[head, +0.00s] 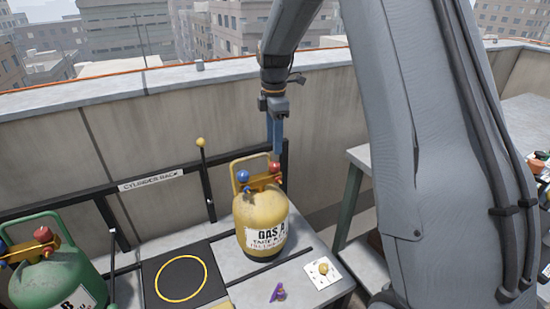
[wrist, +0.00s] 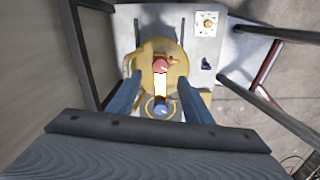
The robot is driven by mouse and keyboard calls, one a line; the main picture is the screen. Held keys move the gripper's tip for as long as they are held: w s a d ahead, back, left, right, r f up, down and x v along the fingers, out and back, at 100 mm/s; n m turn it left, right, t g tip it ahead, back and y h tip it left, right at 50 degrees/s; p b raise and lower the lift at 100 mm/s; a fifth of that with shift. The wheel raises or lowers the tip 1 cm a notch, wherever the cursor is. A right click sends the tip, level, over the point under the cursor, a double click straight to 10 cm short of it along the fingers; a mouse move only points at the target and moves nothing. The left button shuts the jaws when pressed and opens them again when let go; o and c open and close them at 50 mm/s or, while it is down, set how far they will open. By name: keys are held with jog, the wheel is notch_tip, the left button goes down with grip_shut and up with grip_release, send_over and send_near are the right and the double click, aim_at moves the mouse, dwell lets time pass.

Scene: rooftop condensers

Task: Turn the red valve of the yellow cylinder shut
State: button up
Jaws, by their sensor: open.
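The yellow cylinder (head: 262,226) stands upright on the rack, with a label on its front and a yellow collar handle. On its brass top are a red valve (head: 274,167) on the right and a blue valve (head: 243,176) on the left. My gripper (head: 275,153) points down at the red valve, its blue fingers overlapping it in the head view. In the wrist view, the open fingers (wrist: 160,78) are spread on either side of the red valve (wrist: 160,65), with the blue valve (wrist: 162,110) nearer. I cannot tell whether the fingers touch the red valve.
A green cylinder (head: 58,274) with its own valves stands at the left. A black mat with a yellow ring (head: 181,278) lies between the cylinders. An upright lever with a yellow knob (head: 201,143) is behind. A white plate with a yellow knob (head: 323,270) and a purple piece (head: 278,292) lie in front.

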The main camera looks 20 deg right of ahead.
aim_at(274, 164)
notch_tip(274, 164, down, 8)
jog(key=shift+r+p, duration=0.2)
jog(key=shift+p, duration=0.6)
jog(key=shift+c, duration=0.4)
jog(key=c, duration=1)
